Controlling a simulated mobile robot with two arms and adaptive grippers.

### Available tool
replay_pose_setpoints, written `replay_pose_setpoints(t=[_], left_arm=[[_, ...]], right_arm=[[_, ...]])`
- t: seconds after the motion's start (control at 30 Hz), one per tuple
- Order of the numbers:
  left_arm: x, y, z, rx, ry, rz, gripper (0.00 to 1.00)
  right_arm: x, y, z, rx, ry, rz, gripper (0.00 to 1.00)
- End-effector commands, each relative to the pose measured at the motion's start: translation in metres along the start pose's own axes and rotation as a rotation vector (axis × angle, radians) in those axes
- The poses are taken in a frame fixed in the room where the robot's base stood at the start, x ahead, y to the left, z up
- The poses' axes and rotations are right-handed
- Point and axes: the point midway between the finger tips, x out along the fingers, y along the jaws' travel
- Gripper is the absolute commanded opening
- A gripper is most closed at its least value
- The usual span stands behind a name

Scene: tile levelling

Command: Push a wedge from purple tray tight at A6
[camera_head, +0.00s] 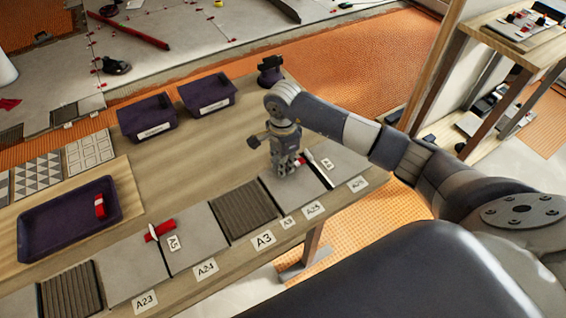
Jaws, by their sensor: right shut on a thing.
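The purple tray (30,223) stands on the left of the bench with one red wedge (99,206) lying in it. My right gripper (291,168) points down over the grey tiles right of the middle, shut on a small red wedge (301,160) that is mostly hidden by the fingers. A white clip (319,169) stands in the joint just right of the fingers, beside a small label (327,163) that seems to read A6. I cannot tell whether the wedge touches the clip. My left gripper is not in view.
Another red wedge (160,229) sits at a white clip by the A5 label (173,243). Two dark bins (147,117) (207,93) and a dark tool (270,70) stand along the bench's far side. Bare wood lies between the bins and tiles.

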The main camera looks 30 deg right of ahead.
Motion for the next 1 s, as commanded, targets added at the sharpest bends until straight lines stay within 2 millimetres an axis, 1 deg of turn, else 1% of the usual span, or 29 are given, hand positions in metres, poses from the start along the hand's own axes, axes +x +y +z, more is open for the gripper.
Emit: replay_pose_setpoints(t=[0.2, 0.57, 1.0], left_arm=[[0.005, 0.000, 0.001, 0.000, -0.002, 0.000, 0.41], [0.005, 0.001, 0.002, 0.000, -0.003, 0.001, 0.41], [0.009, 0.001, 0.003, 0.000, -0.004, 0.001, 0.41]], right_arm=[[0.002, -0.001, 0.001, 0.000, 0.001, -0.002, 0.07], [0.002, 0.000, 0.000, 0.000, 0.000, -0.001, 0.07], [0.002, 0.000, -0.012, 0.000, 0.001, 0.000, 0.07]])
